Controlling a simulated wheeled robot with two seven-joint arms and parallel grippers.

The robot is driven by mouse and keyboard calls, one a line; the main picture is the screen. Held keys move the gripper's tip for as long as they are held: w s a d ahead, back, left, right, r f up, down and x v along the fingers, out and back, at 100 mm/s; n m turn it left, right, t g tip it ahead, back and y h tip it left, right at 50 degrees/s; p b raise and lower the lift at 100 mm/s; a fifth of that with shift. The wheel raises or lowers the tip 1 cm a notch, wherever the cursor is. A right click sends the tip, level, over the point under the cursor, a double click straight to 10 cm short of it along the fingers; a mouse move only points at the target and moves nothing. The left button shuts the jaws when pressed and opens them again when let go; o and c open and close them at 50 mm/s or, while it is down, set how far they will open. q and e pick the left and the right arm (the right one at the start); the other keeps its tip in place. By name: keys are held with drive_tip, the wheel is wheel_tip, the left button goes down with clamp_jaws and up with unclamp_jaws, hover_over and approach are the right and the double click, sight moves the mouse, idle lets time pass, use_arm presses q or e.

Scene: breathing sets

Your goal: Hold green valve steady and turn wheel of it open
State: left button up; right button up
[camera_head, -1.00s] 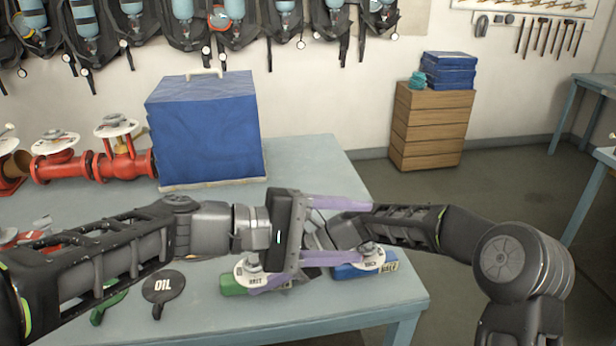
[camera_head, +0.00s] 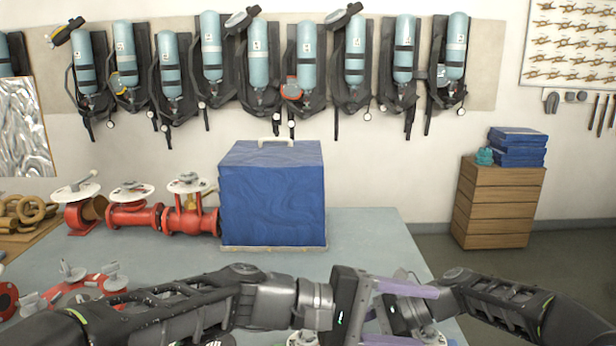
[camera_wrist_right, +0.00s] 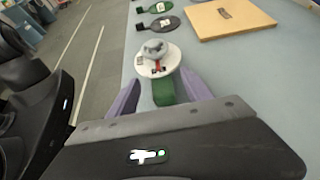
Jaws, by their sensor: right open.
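The green valve (camera_wrist_right: 163,92) stands in the right wrist view with its white wheel (camera_wrist_right: 158,61) on top. My right gripper (camera_wrist_right: 160,94) is open, its lilac fingers on either side of the green body; I cannot tell whether they touch it. In the head view my left gripper (camera_head: 432,316) points right, its lilac fingers apart. A white wheel (camera_head: 302,338) shows at the lower edge, its valve body cut off.
A blue box (camera_head: 270,195) stands at the table's back, with red valves (camera_head: 135,217) to its left. The left gripper's dark housing is close at left.

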drive_tip(key=v, duration=0.4)
drive_tip(key=shift+d+r, duration=0.2)
drive_tip(key=shift+d, duration=0.15)
